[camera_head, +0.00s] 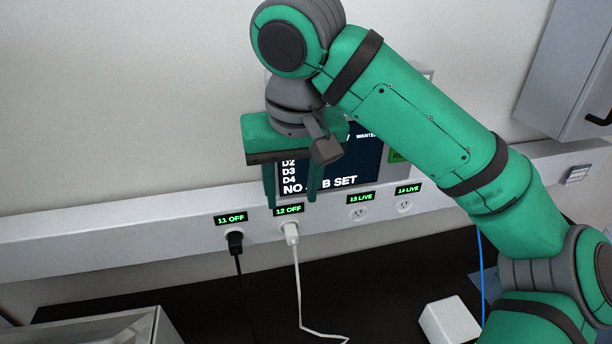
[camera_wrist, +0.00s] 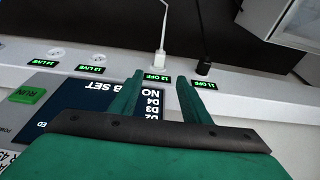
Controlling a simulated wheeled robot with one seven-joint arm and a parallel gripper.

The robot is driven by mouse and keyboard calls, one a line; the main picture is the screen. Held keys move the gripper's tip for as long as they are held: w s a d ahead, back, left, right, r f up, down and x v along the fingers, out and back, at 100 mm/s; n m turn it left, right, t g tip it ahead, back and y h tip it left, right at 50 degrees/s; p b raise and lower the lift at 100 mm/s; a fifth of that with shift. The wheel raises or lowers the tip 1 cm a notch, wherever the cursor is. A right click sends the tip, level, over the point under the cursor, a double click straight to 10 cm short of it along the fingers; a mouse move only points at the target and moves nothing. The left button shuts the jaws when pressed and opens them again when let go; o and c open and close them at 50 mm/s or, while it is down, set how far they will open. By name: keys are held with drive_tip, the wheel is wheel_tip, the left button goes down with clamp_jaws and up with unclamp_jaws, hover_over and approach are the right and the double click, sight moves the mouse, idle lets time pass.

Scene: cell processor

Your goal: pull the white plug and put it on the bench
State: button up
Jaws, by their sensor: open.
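The white plug (camera_head: 291,232) sits in the outlet under the label "12 OFF" on the wall rail, with its white cord hanging down to the dark bench (camera_head: 190,292). The plug also shows in the wrist view (camera_wrist: 159,62), beyond the fingertips. My gripper (camera_head: 291,202) is open and empty, its two green fingers pointing down just above the plug, near the "12 OFF" label. In the wrist view my gripper (camera_wrist: 160,82) has its fingers apart on either side of that label, and the plug is roughly in line with the gap. I see no contact with the plug.
A black plug (camera_head: 235,240) sits in the outlet labelled "11 OFF" to the left. Outlets labelled "13 LIVE" (camera_head: 359,213) and "14 LIVE" (camera_head: 404,205) are empty. A screen (camera_head: 335,172) is behind my gripper. A white box (camera_head: 450,322) stands on the bench.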

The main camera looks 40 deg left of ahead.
sight(290, 229)
drive_tip(key=x, duration=0.9)
drive_tip(key=shift+f, duration=0.4)
drive_tip(key=shift+w+a+f, duration=0.1)
drive_tip(key=shift+w+f, duration=0.2)
drive_tip(key=shift+f, duration=0.1)
drive_tip(key=c, duration=0.4)
drive_tip(key=shift+s, duration=0.25)
clamp_jaws()
